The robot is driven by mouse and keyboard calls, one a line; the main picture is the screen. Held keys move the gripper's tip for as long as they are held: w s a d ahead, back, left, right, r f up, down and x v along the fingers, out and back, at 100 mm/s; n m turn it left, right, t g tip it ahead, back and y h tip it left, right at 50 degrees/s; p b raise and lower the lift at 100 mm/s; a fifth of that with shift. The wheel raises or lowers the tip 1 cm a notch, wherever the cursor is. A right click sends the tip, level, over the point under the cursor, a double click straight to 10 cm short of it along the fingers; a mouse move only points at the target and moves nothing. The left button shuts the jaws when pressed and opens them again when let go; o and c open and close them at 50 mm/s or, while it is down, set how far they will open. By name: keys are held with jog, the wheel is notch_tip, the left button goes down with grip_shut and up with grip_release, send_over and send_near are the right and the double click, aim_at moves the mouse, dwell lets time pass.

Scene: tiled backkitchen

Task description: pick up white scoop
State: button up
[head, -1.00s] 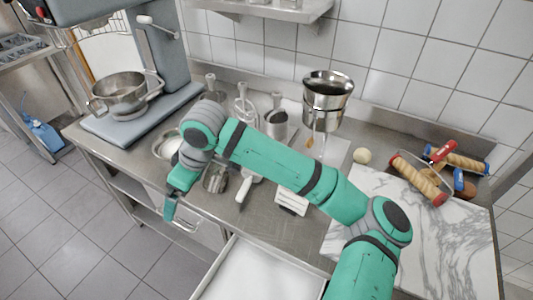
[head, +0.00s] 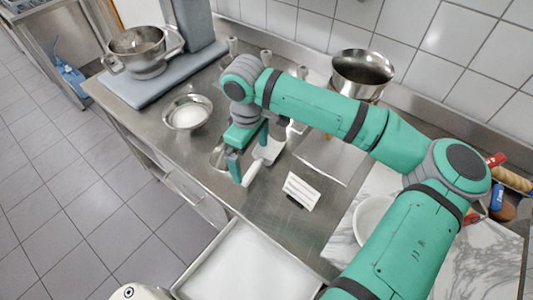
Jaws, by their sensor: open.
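The white scoop (head: 270,152) lies on the steel counter, partly hidden behind my gripper, with its handle toward the front edge. My gripper (head: 248,163) is open and points down at the scoop's handle. One green finger is on the left of the handle and the other is near its right side. I cannot tell whether either finger touches it. Nothing is seen held in the gripper.
A metal bowl of white powder (head: 187,113) stands to the left. A steel pot (head: 361,72) is behind the arm. A white bowl (head: 372,216) sits on the marble board (head: 347,238). A tray (head: 245,265) is in front.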

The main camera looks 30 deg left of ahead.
aim_at(252, 168)
jog(key=shift+d+f, duration=0.1)
jog(key=shift+f, duration=2.5)
jog(key=shift+s, duration=0.1)
jog(key=c, duration=1.1)
